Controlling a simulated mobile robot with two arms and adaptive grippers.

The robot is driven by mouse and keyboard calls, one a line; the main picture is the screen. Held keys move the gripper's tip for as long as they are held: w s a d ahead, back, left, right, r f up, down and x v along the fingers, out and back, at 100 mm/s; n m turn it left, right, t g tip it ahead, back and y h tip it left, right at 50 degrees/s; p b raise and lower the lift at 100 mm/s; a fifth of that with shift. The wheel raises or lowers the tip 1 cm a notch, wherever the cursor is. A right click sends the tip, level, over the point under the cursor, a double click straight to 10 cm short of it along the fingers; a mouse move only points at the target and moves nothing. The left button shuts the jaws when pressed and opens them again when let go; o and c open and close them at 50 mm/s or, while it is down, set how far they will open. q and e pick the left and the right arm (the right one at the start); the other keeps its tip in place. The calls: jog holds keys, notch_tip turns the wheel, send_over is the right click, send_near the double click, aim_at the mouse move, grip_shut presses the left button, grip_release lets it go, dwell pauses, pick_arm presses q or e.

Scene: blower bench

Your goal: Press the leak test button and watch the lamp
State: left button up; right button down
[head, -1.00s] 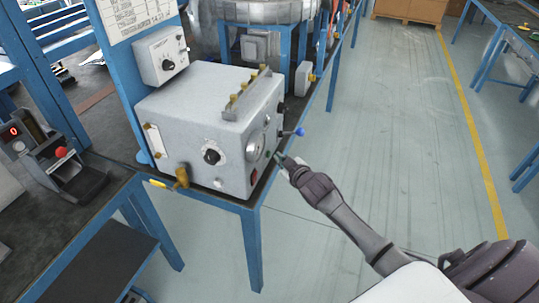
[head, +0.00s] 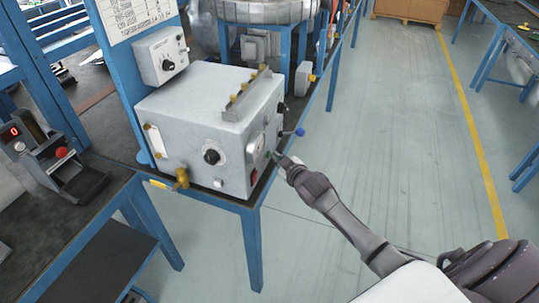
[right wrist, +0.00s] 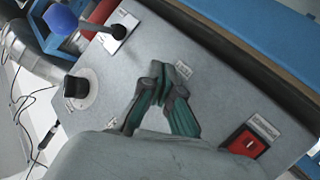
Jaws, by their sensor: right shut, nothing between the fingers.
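A grey test box (head: 200,105) stands on the bench, with a gauge, knobs and switches on its faces. My right gripper (head: 276,156) is at the box's right-hand face, fingers shut and empty. In the right wrist view the shut fingertips (right wrist: 163,78) are at the panel beside a small white label (right wrist: 183,69). They hide whatever lies directly under them, and I cannot tell whether they touch the panel. A red rocker switch (right wrist: 246,143) with a label is to the right of the fingers. I cannot make out a lit lamp. My left gripper is not in view.
A blue-knobbed lever (head: 299,132) sticks out just above the right gripper; it also shows in the wrist view (right wrist: 60,19), near a black knob (right wrist: 76,87). A brass fitting (head: 181,178) juts from the box's front.

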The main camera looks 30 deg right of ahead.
jog(key=shift+w+a, duration=0.2)
jog(key=shift+w, duration=0.1)
dwell(0.4)
jog(key=shift+s, duration=0.15)
jog(key=shift+s+d+p, duration=0.5)
jog(key=s+d+p, duration=0.2)
jog(key=s+d, duration=0.1)
jog(key=shift+s+d, duration=0.1)
jog(key=shift+s, duration=0.3)
dwell(0.6)
